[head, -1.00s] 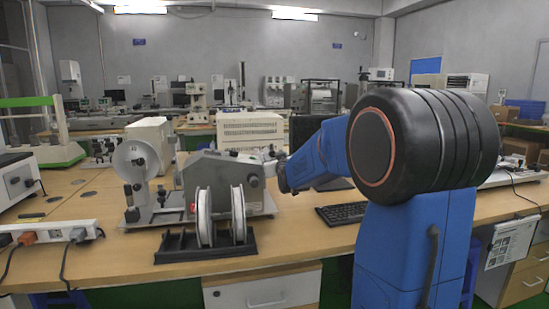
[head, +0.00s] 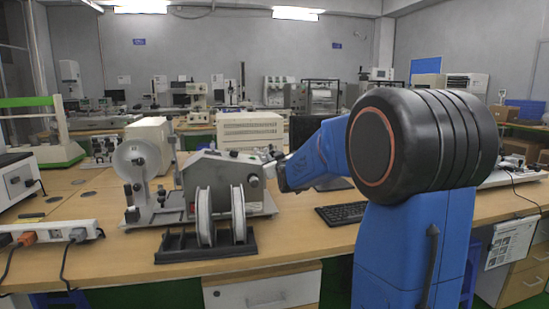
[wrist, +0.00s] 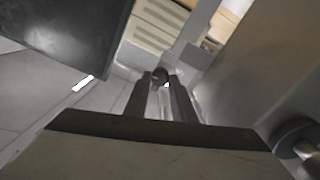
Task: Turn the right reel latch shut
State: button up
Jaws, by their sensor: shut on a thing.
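The grey reel machine (head: 222,172) stands on the desk, with a clear-looking disc (head: 136,160) at its left end. My gripper (head: 276,172) is at the machine's upper right side, small and partly hidden by my own arm. In the wrist view, the two dark fingers (wrist: 162,86) are shut on a small dark round latch part (wrist: 160,75). Only its end shows between and beyond the fingertips. The latch is hidden behind my gripper in the head view, so its turn angle cannot be told.
A black rack (head: 178,248) with two white-rimmed reels (head: 204,218) stands in front of the machine. A keyboard (head: 343,213) lies to the right, below my arm. A power strip (head: 50,231) lies at the left. Beige boxes (head: 250,128) stand behind.

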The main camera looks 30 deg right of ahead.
jog(key=shift+f+n, duration=0.15)
jog(key=shift+n, duration=7.95)
jog(key=o, duration=1.1)
jog(key=shift+a, duration=0.1)
jog(key=shift+c, duration=0.2)
jog(key=shift+s, duration=0.1)
jog(key=v, duration=1.7)
jog(key=shift+s, duration=0.15)
